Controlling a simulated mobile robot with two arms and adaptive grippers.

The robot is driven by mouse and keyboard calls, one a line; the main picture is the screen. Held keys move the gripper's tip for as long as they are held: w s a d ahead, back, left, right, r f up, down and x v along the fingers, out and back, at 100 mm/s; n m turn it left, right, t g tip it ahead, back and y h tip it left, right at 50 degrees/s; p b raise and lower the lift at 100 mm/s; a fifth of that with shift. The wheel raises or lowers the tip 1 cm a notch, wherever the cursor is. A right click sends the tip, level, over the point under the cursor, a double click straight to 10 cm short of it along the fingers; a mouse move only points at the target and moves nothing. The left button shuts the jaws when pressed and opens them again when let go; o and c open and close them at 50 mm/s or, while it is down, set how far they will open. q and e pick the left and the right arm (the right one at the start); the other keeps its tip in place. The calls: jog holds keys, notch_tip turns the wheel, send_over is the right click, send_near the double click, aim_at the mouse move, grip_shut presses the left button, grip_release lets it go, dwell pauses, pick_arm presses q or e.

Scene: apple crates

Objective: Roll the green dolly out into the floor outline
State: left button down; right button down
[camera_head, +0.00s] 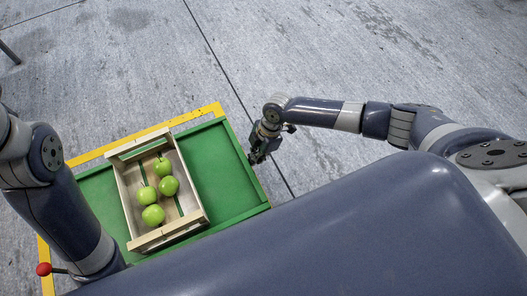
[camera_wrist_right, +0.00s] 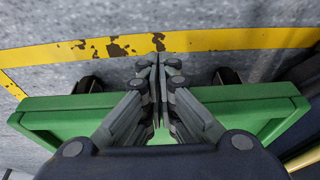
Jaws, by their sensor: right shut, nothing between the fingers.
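The green dolly (camera_head: 225,175) is a flat green platform bearing a wooden crate (camera_head: 188,183) with several green apples. A yellow floor outline (camera_head: 140,138) shows along its far edge and at its left (camera_head: 43,255); the rest is hidden. My right gripper (camera_head: 256,158) is at the dolly's right edge. In the right wrist view its fingers (camera_wrist_right: 160,66) are shut and empty, over the dolly's green edge (camera_wrist_right: 65,118); contact cannot be told. The yellow line (camera_wrist_right: 215,40) runs beyond that edge there. My left arm comes in at the left; its gripper is not visible.
Two dark wheels (camera_wrist_right: 89,84) show at the dolly's edge in the right wrist view. A red knob (camera_head: 43,269) on a short rod is at the lower left. The grey floor (camera_head: 330,60) is clear behind and to the right of the dolly.

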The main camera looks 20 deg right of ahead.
jog(key=shift+a+p, duration=0.35)
jog(key=shift+a, duration=0.7)
jog(key=shift+r, duration=0.2)
jog(key=v, duration=1.1)
jog(key=shift+r, duration=0.35)
